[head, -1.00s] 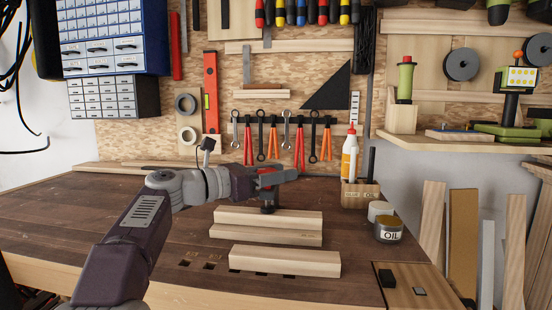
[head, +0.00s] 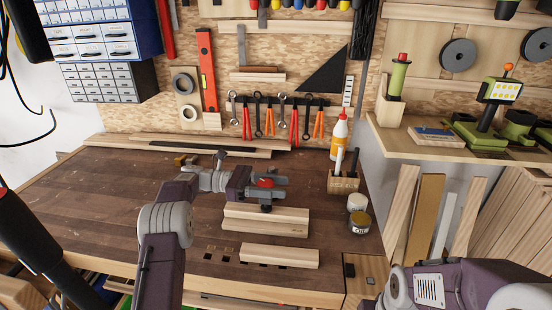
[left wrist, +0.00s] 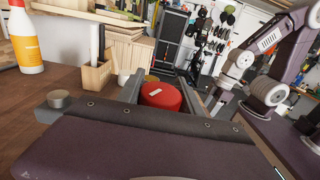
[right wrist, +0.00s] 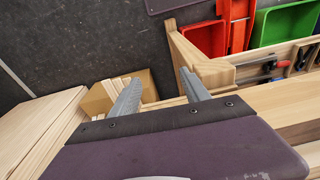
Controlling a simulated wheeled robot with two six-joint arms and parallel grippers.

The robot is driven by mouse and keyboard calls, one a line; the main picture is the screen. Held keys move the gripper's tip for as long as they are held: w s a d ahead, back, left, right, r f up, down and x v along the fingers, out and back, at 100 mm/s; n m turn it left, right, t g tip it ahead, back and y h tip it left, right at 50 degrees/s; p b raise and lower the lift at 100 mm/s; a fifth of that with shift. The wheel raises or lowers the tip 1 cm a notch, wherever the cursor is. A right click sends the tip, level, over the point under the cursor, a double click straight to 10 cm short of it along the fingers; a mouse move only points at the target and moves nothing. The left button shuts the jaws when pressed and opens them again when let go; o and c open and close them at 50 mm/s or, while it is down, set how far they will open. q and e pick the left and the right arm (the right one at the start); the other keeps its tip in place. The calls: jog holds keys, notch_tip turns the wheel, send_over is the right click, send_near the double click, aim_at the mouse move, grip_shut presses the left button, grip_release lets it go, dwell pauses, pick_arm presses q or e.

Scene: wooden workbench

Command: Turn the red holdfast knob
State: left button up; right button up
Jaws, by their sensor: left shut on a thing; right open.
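The red holdfast knob (head: 265,183) is at the far side of the stacked wooden boards on the bench. In the left wrist view the knob (left wrist: 161,96) is a round red cap with a small white mark, between the two fingers. My left gripper (head: 268,190) is shut on the knob, reaching it from the left. The dark foot of the holdfast shows just below the gripper, at the stacked boards; much of the holdfast is hidden. My right gripper (right wrist: 158,88) is open and empty, away from the knob, above the floor beside wooden boards and bins.
Stacked boards (head: 265,228) and a loose board (head: 279,256) lie in front of the holdfast. A glue bottle (head: 339,135), a wooden pen block (head: 343,182) and small tins (head: 360,222) stand to the right. The bench's left side is clear.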

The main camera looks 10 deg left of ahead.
pick_arm(q)
jog(key=g+p, duration=0.1)
jog(key=p, duration=0.2)
jog(key=shift+r+m, duration=0.3)
jog(key=shift+m, duration=0.1)
jog(key=shift+s+f+p, duration=0.1)
jog(key=shift+f+p, duration=0.2)
jog(key=shift+p, duration=0.25)
pick_arm(e)
jog(key=shift+r, duration=2.85)
pick_arm(q)
jog(key=o, duration=1.4)
pick_arm(e)
jog(key=shift+w, duration=0.1)
pick_arm(q)
jog(key=s+d+r, duration=0.4)
jog(key=d+r, duration=0.7)
jog(key=shift+s+p, duration=0.25)
jog(key=shift+p, duration=0.05)
pick_arm(e)
jog(key=shift+r, duration=0.3)
